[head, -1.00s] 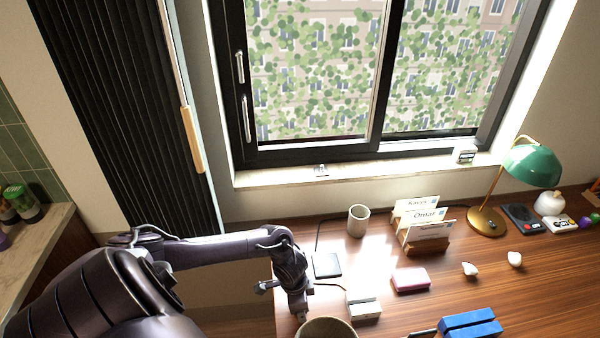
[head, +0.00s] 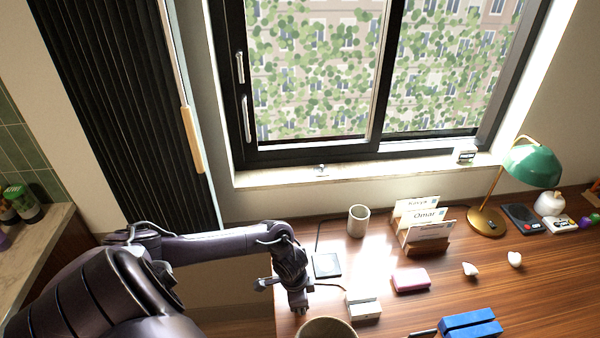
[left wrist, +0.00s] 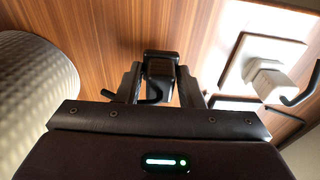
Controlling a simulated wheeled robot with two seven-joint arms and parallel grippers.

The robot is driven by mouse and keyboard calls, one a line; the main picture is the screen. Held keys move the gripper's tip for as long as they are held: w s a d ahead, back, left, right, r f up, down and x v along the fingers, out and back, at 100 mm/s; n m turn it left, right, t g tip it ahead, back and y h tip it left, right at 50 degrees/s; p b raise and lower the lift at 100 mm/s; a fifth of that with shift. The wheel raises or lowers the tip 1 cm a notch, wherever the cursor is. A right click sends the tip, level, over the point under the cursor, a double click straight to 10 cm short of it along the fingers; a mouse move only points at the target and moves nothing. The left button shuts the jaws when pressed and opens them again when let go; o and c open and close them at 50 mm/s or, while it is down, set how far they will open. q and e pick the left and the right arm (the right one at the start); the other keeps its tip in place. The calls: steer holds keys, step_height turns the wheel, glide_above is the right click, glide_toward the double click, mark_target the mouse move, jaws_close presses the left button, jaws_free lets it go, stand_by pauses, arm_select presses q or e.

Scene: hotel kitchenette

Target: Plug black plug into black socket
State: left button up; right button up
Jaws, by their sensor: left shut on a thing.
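My left gripper (head: 299,307) is over the left end of the wooden desk, beside a round container. In the left wrist view, its fingers (left wrist: 160,90) are shut on the black plug (left wrist: 161,66), with a dark cable curving at its left side. The plug's far end points away from the gripper. I cannot make out the plug in the head view, where the gripper hides it. I cannot identify a black socket for certain in either view. My right gripper is not in view.
A round container (head: 327,329) stands close to the gripper; its ribbed wall (left wrist: 35,85) fills the wrist view's left. A white block (head: 364,306) sits to the right, and a white plug (left wrist: 270,80) on a pale plate shows in the wrist view.

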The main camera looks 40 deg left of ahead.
arm_select(q)
step_height(320, 180, up, 19)
steer(key=shift+f+p, duration=0.2)
steer(key=shift+p, duration=0.2)
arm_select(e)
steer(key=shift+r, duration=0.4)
arm_select(q)
steer(key=w+d+f+n, duration=0.2)
steer(key=w+d+f, duration=0.1)
steer(key=w, duration=0.2)
steer(key=w+d+f+n, duration=0.2)
steer(key=w+d+f, duration=0.1)
steer(key=w, duration=0.3)
steer(key=w+d+f+n, duration=0.1)
steer(key=d+f, duration=0.2)
steer(key=d, duration=0.3)
steer(key=w+d+f+n+p, duration=0.1)
steer(key=d+f+n, duration=0.1)
steer(key=d, duration=0.4)
steer(key=shift+d+f+y, duration=0.2)
steer(key=shift+f+y, duration=0.2)
steer(key=shift+f, duration=0.2)
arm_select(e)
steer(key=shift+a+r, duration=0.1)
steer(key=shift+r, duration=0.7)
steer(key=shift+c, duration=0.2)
